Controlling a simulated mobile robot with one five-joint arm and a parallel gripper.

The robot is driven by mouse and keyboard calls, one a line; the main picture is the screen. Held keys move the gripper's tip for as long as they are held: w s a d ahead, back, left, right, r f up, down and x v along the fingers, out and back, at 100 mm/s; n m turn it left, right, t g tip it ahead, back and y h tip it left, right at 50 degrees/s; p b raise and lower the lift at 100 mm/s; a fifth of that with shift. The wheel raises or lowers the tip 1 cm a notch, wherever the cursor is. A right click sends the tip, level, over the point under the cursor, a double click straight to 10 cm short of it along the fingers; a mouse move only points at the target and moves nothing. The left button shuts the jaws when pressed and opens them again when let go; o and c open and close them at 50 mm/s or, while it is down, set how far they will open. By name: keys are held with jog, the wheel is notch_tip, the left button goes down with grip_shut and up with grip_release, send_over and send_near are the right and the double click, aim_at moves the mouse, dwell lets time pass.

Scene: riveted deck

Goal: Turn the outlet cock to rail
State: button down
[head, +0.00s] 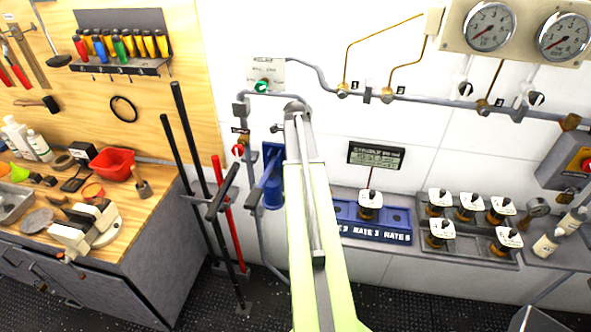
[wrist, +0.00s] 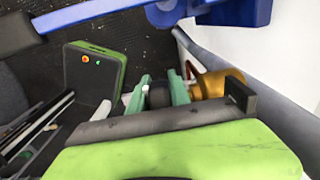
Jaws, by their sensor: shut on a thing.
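In the wrist view my gripper (wrist: 158,92) has its two green fingers closed on a small dark knob (wrist: 158,96). A brass valve body (wrist: 212,83) sits just right of the fingers, against the white wall; it looks like the outlet cock, but no label on it can be read. In the head view my pale green arm reaches up to the wall and hides my gripper and the cock. I cannot tell which way the cock is turned.
A blue wall fitting (head: 272,165) with a lever is close left of my arm; its blue bar (wrist: 95,14) crosses the wrist view's top. A red-knobbed valve (head: 238,150) and green-knobbed valve (head: 262,86) are nearby. A blue rack (head: 385,236) stands right of my arm.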

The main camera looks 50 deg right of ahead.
jog(key=c, duration=1.2)
grip_release()
jog(key=shift+r, duration=0.1)
notch_tip(320, 180, up, 12)
jog(key=p, duration=1.2)
jog(key=shift+w+a, duration=0.1)
